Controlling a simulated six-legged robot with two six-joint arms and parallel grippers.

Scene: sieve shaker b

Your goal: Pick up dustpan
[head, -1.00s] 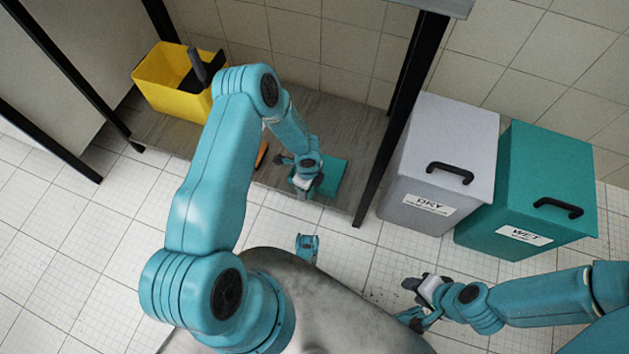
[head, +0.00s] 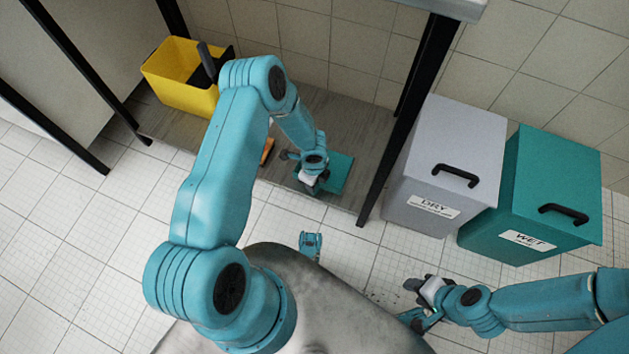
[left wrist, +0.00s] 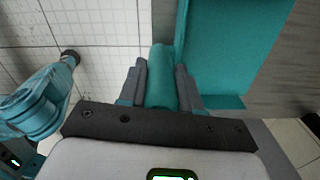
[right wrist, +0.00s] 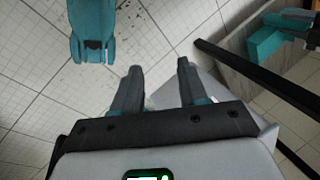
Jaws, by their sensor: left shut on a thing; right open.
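The teal dustpan (head: 339,173) lies on or just above the grey-brown low shelf, under the table, in the head view. My left gripper (head: 309,187) is at its near side. In the left wrist view, the left gripper (left wrist: 161,82) is shut on the dustpan's rounded handle (left wrist: 160,72), with one finger on each side; the flat pan (left wrist: 235,45) extends beyond to the right. My right gripper (head: 412,292) is open and empty over the floor at the lower right; its two spread fingers show in the right wrist view (right wrist: 157,82).
A yellow bucket (head: 172,95) with a dark item stands on the shelf (head: 345,115) at the left. An orange object (head: 267,151) lies partly behind my left arm. A black table leg (head: 385,150) stands right of the dustpan. Grey DRY (head: 440,150) and teal WET (head: 535,190) bins stand farther right.

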